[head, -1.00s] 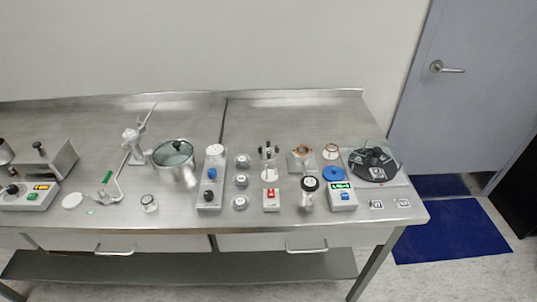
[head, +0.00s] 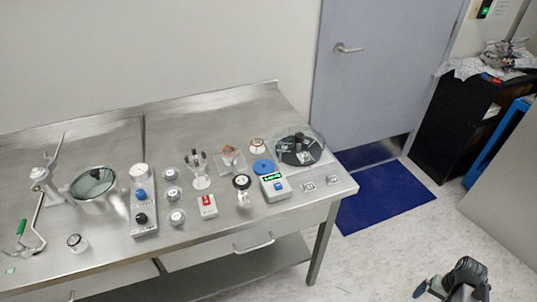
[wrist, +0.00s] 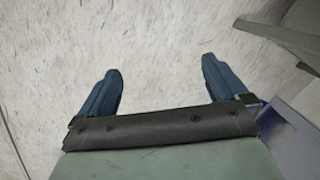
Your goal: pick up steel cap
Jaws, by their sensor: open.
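I cannot tell for certain which item is the steel cap. Three small round silver pieces stand in a column on the steel table (head: 225,262) in the head view: a back one (head: 170,173), a middle one (head: 173,193) and a front one (head: 177,217). A similar small piece with a dark top (head: 74,242) stands farther left. My gripper (wrist: 161,68) is open and empty in the wrist view, its blue fingers wide apart above the speckled floor. In the head view, part of my arm shows at the bottom right, away from the table.
A glass-lidded pot (head: 97,190), a knobbed control box (head: 142,215), a red-switch box (head: 207,206), a blue disc (head: 263,167), a green-display box (head: 275,186) and a clear-covered round chamber (head: 299,147) crowd the table. A blue mat (head: 387,197) lies on the floor beyond its right end.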

